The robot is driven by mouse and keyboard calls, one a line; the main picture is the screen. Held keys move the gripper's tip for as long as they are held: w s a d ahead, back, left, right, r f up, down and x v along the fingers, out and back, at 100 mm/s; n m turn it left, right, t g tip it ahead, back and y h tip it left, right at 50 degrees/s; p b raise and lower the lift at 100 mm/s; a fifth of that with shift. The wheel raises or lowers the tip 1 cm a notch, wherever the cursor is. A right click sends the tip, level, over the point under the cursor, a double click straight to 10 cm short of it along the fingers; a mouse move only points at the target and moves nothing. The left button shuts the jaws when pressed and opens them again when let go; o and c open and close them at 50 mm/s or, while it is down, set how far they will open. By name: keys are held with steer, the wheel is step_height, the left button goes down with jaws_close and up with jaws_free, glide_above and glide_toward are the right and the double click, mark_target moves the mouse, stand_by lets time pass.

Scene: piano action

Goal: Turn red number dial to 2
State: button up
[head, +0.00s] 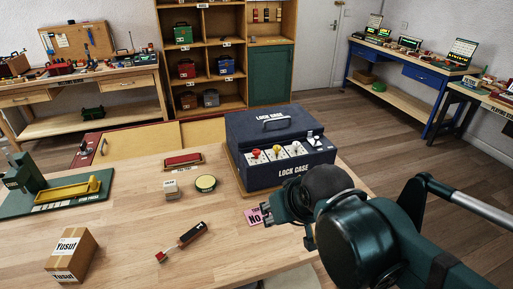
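The dark blue lock case (262,177) stands on the wooden table, with a handle on its lid. Its front panel carries a row of dials. The red number dial (256,153) is at the left, beside a yellow dial (277,149) and a white dial (296,146). The dial numbers are too small to read. My gripper (270,209) is in front of the case, lower right of the red dial and apart from it. Its fingers are small and partly hidden by my arm, so I cannot tell their opening.
A pink note (253,217) lies by my gripper, partly hidden. A red-and-black tool (181,242), a cardboard box (72,254), a round yellow-topped tin (205,184), a small block (171,189) and a green press (28,178) are on the table (130,215).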

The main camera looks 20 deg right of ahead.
steer(key=w+d+r+m+g+p, duration=0.1)
steer(key=w+r+m+g+p, duration=0.1)
steer(key=w+r+p, duration=0.5)
steer(key=w+d+r+m+g+p, duration=0.1)
steer(key=w+r+m+p, duration=0.15)
steer(key=w+p, duration=0.45)
steer(key=m+g+p, duration=0.4)
steer(key=p, duration=0.7)
glide_above(256, 150)
steer(key=shift+s+f, duration=0.15)
steer(key=shift+f, duration=1.4)
steer(key=shift+f, duration=0.15)
steer(key=shift+f, duration=3.8)
